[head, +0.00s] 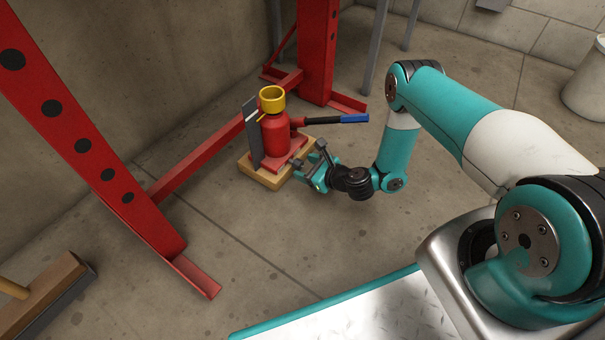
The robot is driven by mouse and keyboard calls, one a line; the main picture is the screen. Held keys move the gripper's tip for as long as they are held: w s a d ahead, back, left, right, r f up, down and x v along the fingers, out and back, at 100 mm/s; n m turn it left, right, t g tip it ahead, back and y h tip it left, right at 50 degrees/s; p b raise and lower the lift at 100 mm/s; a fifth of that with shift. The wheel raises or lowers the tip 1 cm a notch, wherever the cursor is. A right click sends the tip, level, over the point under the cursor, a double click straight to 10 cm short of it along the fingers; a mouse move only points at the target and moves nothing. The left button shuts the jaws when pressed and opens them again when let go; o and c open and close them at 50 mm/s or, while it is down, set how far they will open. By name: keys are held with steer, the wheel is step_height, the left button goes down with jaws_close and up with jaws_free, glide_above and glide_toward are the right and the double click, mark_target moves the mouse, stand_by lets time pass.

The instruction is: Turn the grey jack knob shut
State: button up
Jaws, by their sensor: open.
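The jack is a red bottle (275,137) with a yellow top collar (272,99) and a red base plate. It stands upright on a wooden block (262,179). A black lever with a blue grip (354,118) sticks out to its right. I cannot make out the grey knob; it is too small or hidden near the jack's base and my gripper. My gripper (308,174) is open, low beside the front right of the jack's base. I cannot tell whether the fingers touch anything.
A red press frame (95,150) with holes stands at left, and its second upright (316,50) rises behind the jack. A dark upright plate (252,132) is at the jack's left. A broom head (45,296) lies at lower left. The floor in front of the jack is clear.

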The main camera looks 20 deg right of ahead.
steer(key=shift+b+x, duration=0.35)
steer(key=shift+x, duration=0.65)
steer(key=shift+c, duration=0.2)
steer(key=c, duration=0.9)
